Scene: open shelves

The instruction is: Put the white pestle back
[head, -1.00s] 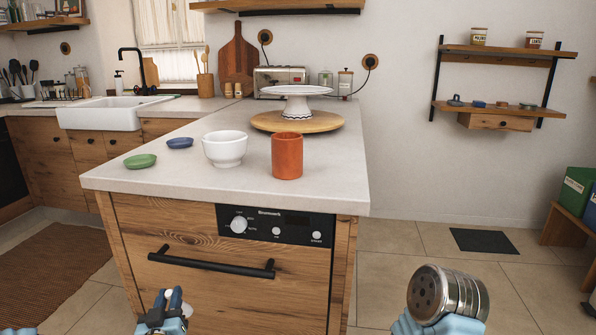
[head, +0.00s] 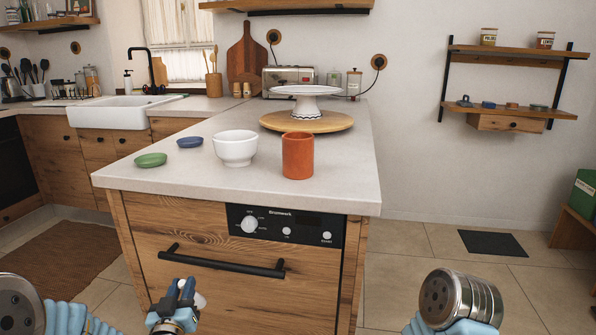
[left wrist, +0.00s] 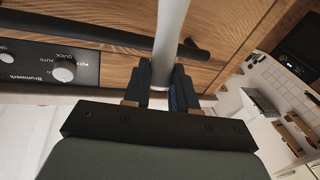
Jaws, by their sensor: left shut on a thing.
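My left gripper (head: 178,290) is low in front of the dishwasher panel in the head view. It is shut on the white pestle (head: 200,300), of which only a small pale part shows there. In the left wrist view the pestle (left wrist: 171,28) is a smooth pale rod standing out between the dark fingers (left wrist: 162,85), crossing in front of the black handle. A white footed bowl (head: 235,152) stands on the counter above and beyond the gripper; its inside shows no pestle. My right gripper is out of view; only part of my right arm shows.
The counter (head: 330,185) also holds an orange cup (head: 298,160), a green dish (head: 151,160), a blue dish (head: 190,142) and a round wooden board (head: 340,123) with a white cake stand (head: 303,105). The black bar handle (head: 222,261) juts out near my left gripper.

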